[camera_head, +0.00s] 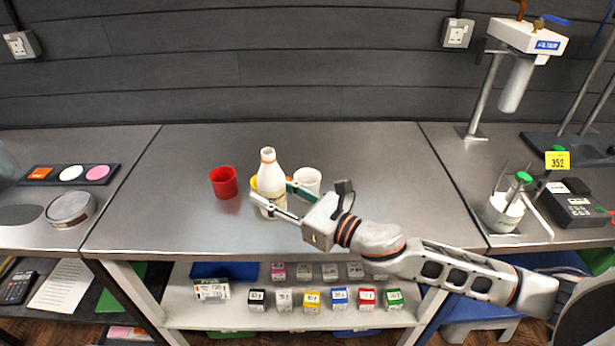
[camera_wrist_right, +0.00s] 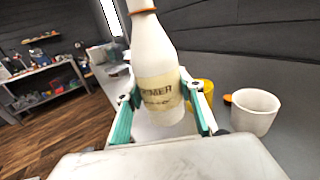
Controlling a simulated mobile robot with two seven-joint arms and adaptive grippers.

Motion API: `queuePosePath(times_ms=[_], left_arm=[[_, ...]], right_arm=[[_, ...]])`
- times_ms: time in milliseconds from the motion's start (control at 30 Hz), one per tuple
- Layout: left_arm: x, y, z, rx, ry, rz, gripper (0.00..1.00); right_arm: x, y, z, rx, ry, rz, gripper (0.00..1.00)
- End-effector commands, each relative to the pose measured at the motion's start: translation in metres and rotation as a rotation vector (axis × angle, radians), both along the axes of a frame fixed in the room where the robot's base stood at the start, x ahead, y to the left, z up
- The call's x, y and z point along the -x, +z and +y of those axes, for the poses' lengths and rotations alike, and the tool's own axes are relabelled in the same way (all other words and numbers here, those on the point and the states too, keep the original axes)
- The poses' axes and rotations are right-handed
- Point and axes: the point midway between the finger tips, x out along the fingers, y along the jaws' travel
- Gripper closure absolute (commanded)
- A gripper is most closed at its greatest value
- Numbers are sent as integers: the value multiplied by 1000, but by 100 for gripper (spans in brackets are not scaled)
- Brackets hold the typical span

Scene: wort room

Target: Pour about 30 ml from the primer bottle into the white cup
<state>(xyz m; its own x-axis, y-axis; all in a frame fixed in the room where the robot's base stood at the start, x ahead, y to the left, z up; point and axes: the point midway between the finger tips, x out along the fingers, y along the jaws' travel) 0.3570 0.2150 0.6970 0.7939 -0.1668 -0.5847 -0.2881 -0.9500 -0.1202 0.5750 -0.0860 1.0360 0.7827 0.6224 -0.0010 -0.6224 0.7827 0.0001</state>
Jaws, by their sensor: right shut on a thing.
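The white primer bottle (camera_head: 270,176) has an orange ring near its neck and a cream label; in the right wrist view the bottle (camera_wrist_right: 155,50) shows part of the word "PRIMER". My right gripper (camera_head: 272,191) is shut around the bottle's body, one finger on each side. The bottle stands nearly upright; I cannot tell whether its base touches the table. The white cup (camera_head: 308,179) is upright on the table just right of the bottle, partly behind the gripper. In the right wrist view the white cup (camera_wrist_right: 254,111) stands to the right, apart from the fingers. My left gripper is not in view.
A yellow cup (camera_wrist_right: 204,92) stands close behind the bottle, mostly hidden in the head view. A red cup (camera_head: 223,183) stands left of the bottle. The steel table (camera_head: 370,150) is clear behind. Small boxes (camera_head: 311,301) fill a lower shelf.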

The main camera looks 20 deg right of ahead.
Motion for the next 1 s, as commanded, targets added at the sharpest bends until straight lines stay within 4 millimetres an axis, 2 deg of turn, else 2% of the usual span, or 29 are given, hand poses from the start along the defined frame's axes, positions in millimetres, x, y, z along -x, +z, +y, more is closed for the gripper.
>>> queuePosePath(times_ms=[167,400,600,1000], left_arm=[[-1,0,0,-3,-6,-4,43],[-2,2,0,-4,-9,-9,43],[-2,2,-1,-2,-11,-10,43],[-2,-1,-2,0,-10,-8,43]], right_arm=[[-31,-5,-8,5,88,-4,89],[-61,-6,-35,2,134,-3,89],[-70,-6,-45,0,140,-1,89],[-70,-6,-46,-17,140,8,89]])
